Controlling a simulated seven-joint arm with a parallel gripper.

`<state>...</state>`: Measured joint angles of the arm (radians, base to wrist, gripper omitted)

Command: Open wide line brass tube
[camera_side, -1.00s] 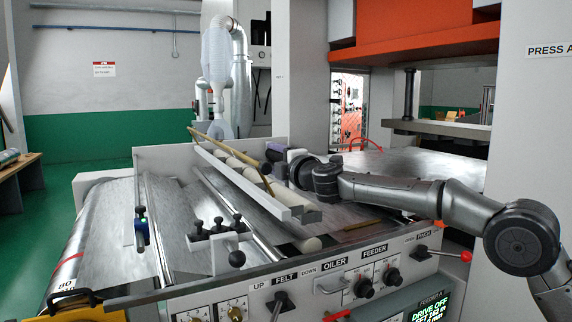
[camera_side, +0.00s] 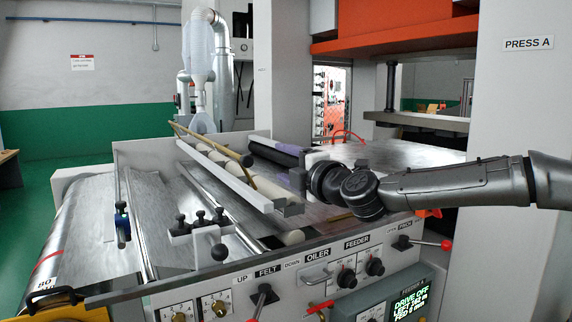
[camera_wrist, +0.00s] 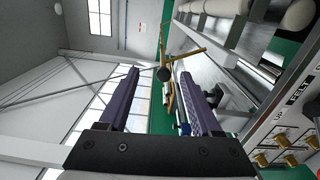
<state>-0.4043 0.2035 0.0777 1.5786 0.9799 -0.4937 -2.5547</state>
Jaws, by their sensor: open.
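A thin brass tube (camera_side: 205,139) slants above the pale rollers in the side view and ends near a dark round fitting (camera_side: 247,160). In the wrist view the brass tube (camera_wrist: 190,53) runs off to the right of the dark fitting (camera_wrist: 163,74), with other thin brass pieces above and below it. My gripper (camera_side: 251,145) has long purple fingers pointing left, their tips close to the fitting. In the wrist view my gripper (camera_wrist: 160,72) is open and empty, with the fitting showing between the fingertips. Whether the fingers touch it, I cannot tell.
Pale rollers (camera_side: 265,186) and a grey rail (camera_side: 228,180) lie just below the tube. The machine's front panel (camera_side: 330,270) carries knobs and levers marked FELT, OILER and FEEDER. A white pillar stands behind.

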